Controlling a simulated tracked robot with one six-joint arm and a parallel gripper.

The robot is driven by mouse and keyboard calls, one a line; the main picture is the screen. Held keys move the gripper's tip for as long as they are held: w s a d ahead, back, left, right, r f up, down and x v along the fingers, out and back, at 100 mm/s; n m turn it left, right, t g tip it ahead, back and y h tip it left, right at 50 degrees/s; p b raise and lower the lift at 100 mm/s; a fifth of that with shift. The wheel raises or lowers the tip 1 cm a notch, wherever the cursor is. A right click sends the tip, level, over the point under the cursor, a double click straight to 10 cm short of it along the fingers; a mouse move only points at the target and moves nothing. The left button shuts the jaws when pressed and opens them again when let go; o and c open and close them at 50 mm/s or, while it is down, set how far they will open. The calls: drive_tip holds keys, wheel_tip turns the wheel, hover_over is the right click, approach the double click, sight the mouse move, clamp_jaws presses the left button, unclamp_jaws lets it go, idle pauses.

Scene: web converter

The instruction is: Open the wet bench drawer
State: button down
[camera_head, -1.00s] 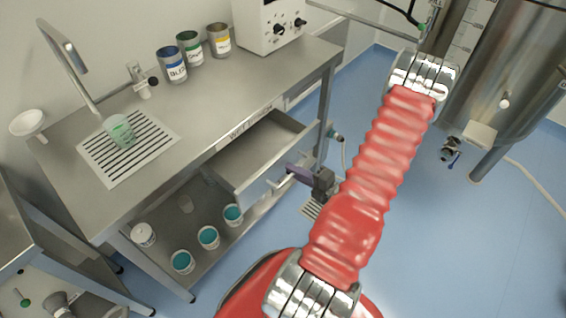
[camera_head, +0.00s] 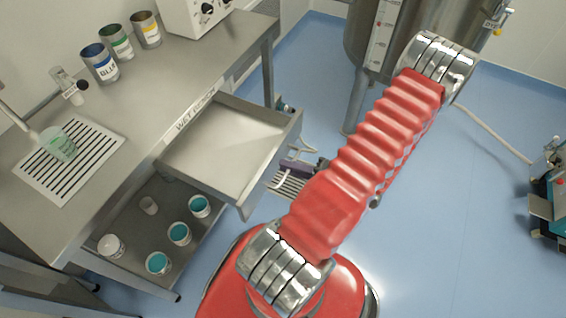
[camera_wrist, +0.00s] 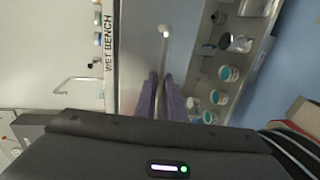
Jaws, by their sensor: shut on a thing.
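The wet bench drawer (camera_head: 225,140) stands pulled out from under the steel bench top, and its empty inside shows in the head view. In the wrist view its steel face (camera_wrist: 137,45) lies left of the fingers, by the WET BENCH label. My gripper (camera_head: 297,166) is at the outer side of the drawer front, partly hidden behind my red arm. In the wrist view the two purple fingers of my gripper (camera_wrist: 161,97) are shut on the drawer's bar handle (camera_wrist: 164,52), which runs between them.
The wet bench top (camera_head: 150,110) carries a slotted drain plate (camera_head: 90,165), a green beaker (camera_head: 60,145) and labelled tins. Teal-filled pots (camera_head: 180,233) stand on the lower shelf (camera_head: 120,210). A steel tank (camera_head: 405,50) stands at the back.

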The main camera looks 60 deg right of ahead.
drive_tip(key=shift+s+a+f, duration=0.1)
drive_tip(key=shift+f, duration=0.05)
drive_tip(key=c, duration=1.8)
unclamp_jaws()
drive_tip(key=shift+c, duration=0.2)
drive_tip(key=shift+s, duration=0.1)
drive_tip(key=v, duration=1.3)
drive_tip(key=shift+s, duration=0.3)
